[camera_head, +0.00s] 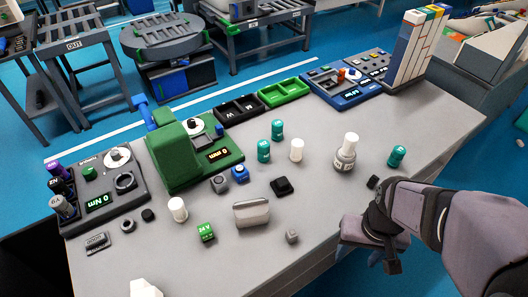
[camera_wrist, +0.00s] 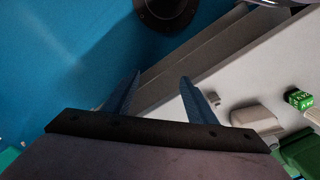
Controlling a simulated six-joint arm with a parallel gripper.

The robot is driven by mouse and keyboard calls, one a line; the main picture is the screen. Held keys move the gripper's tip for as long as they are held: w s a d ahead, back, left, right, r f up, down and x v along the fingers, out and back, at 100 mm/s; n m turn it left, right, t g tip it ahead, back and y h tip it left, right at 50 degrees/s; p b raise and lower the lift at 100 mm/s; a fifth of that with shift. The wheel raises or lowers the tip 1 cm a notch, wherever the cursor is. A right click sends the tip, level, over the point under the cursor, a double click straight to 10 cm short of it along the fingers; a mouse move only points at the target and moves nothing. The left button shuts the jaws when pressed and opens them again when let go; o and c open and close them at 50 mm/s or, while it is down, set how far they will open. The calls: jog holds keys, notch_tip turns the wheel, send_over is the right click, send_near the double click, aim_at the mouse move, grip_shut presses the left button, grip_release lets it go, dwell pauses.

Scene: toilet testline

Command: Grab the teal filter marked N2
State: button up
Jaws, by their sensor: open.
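Three teal cylinders stand on the grey table in the head view. One is at the back (camera_head: 277,130), one just in front of it (camera_head: 263,151), and one to the right (camera_head: 397,156). Their markings are too small to read, so I cannot tell which is N2. My gripper (camera_head: 372,250) is beyond the table's right front edge, below and apart from the right cylinder. In the wrist view my gripper (camera_wrist: 160,76) has its two blue fingers spread, with nothing between them. No teal cylinder shows in that view.
A white-topped grey bottle (camera_head: 345,155) stands left of the right cylinder, and a small black block (camera_head: 373,182) lies near it. A white cylinder (camera_head: 296,150) stands by the other two. A beige block (camera_head: 251,212) lies in front. Devices and trays (camera_head: 283,92) line the back.

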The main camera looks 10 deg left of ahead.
jog(key=shift+o, duration=0.5)
jog(key=n+t+y+b, duration=0.1)
jog(key=n+t+y, duration=0.15)
jog(key=t, duration=0.65)
send_near(264, 142)
jog(key=w+d+f, duration=0.2)
jog(key=d+f, duration=0.1)
jog(key=d, duration=0.3)
jog(key=w+a+t, duration=0.1)
jog(key=a, duration=0.1)
jog(key=w+a+t, duration=0.1)
jog(key=w+a, duration=0.1)
jog(key=a, duration=0.1)
jog(key=w+a+t, duration=0.1)
jog(key=a, duration=0.1)
jog(key=shift+w+a+m+t+b, duration=0.25)
jog(key=shift+w+t+b, duration=0.1)
jog(key=shift+t+b, duration=0.05)
jog(key=shift+w+a+h, duration=0.2)
jog(key=shift+a+h, duration=0.05)
jog(key=shift+a, duration=0.05)
jog(key=shift+f+t+p, duration=0.3)
jog(key=shift+f, duration=1.6)
